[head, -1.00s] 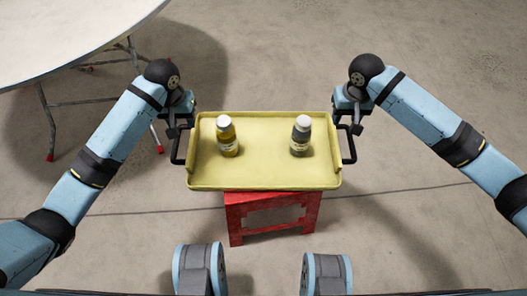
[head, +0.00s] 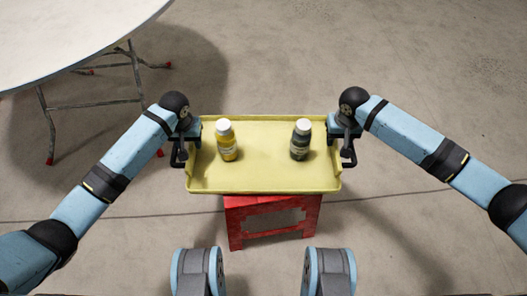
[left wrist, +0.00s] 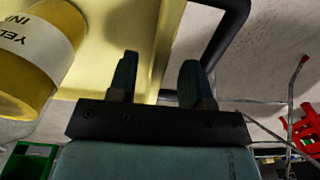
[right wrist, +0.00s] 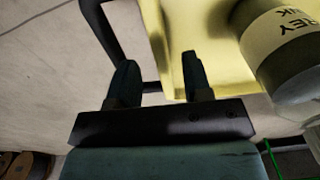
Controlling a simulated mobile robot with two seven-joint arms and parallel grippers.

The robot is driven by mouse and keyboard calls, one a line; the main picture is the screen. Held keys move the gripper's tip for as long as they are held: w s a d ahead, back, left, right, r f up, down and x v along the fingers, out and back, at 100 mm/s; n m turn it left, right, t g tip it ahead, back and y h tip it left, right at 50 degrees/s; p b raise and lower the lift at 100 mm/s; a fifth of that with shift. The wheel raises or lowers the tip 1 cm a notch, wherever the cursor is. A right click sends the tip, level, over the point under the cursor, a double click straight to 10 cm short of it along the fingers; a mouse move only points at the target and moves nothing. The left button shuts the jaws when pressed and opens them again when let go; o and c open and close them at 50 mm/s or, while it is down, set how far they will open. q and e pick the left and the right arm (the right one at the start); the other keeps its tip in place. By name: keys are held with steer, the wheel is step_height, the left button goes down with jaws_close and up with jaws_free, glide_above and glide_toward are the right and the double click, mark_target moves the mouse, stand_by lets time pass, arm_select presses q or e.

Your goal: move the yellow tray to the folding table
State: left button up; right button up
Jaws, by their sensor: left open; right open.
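The yellow tray (head: 265,165) sits level on a red stool, with a black handle at each end. My left gripper (head: 183,138) is open at the left handle (head: 177,160); the right gripper (head: 347,138) is open at the right handle (head: 350,160). Both wrist views show spread fingers beside the tray wall, close to the left handle (left wrist: 226,45) and right handle (right wrist: 98,25). I cannot tell whether they touch. The folding table (head: 65,40) is at upper left.
The red stool (head: 273,218) stands under the tray on concrete floor. The folding table's metal legs (head: 95,104) reach the floor left of my left arm. Floor beyond and right of the tray is clear.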

mark_target(336, 145)
arm_select(q)
steer(key=shift+f, duration=2.2)
arm_select(e)
steer(key=shift+f, duration=2.25)
arm_select(q)
jaws_close()
arm_select(e)
jaws_close()
arm_select(q)
steer(key=shift+r, duration=0.1)
arm_select(e)
steer(key=shift+r, duration=0.1)
